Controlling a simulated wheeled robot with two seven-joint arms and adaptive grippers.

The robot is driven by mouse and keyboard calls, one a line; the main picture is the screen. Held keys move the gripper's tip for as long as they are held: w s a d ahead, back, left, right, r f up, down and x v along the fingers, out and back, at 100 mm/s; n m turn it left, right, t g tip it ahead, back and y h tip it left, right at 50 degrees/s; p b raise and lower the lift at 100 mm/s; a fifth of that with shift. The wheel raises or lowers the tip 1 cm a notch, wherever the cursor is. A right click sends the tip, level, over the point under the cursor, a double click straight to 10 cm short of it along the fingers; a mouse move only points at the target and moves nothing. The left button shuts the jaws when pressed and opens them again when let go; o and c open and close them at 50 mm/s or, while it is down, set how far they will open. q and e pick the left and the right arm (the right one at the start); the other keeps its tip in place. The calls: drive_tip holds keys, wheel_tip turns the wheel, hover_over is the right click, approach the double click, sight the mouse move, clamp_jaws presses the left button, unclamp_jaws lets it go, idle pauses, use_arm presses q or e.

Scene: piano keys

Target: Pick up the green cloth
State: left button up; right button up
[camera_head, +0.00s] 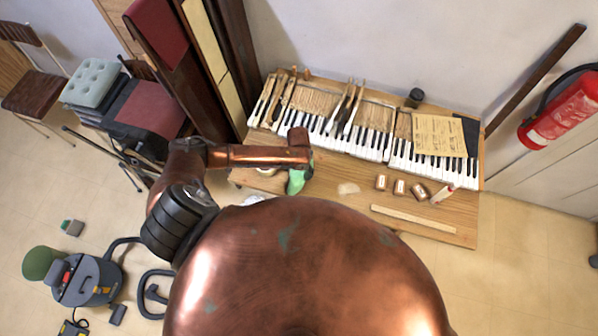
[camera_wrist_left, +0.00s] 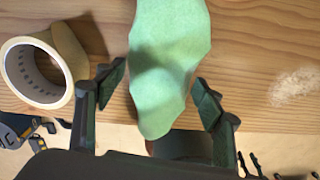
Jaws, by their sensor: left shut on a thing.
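The green cloth (camera_head: 296,182) is near the front left of the wooden table, under the end of my left arm. In the left wrist view the cloth (camera_wrist_left: 167,62) is a rumpled, light green piece between the two dark fingers of my left gripper (camera_wrist_left: 160,88). In the head view my left gripper (camera_head: 303,163) shows only in part above the cloth. It is shut on the cloth. I cannot tell how far the cloth is above the tabletop. My right gripper is not in view.
A tape roll (camera_wrist_left: 38,70) lies left of the cloth, and a small pale pile (camera_wrist_left: 297,86) lies to its right. Piano keys (camera_head: 360,138) run along the table's back. Small blocks (camera_head: 399,187) and a wooden strip (camera_head: 413,219) lie at the right. The table's front edge is close.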

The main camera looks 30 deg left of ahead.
use_arm(q)
drive_tip(key=shift+r, duration=0.1)
drive_tip(key=shift+r, duration=0.25)
wheel_tip(320, 180, up, 2)
drive_tip(key=shift+r, duration=0.2)
drive_tip(key=s+d+r, duration=0.2)
drive_tip(key=r, duration=0.1)
drive_tip(key=s+d+r, duration=0.1)
drive_tip(key=r, duration=0.1)
drive_tip(key=shift+s+d+r+b, duration=0.15)
drive_tip(key=shift+r+b, duration=0.1)
drive_tip(key=shift+b, duration=0.15)
drive_tip(key=s+d+r, duration=0.1)
drive_tip(key=s+d, duration=0.1)
drive_tip(key=s+d+r, duration=0.1)
drive_tip(key=s+d, duration=0.1)
drive_tip(key=s+d+r+b, duration=0.1)
drive_tip(key=d, duration=0.1)
drive_tip(key=shift+s+r, duration=0.4)
drive_tip(key=shift+c, duration=0.2)
drive_tip(key=shift+s+d+r, duration=0.3)
drive_tip(key=shift+s+d, duration=0.05)
drive_tip(key=shift+s, duration=0.05)
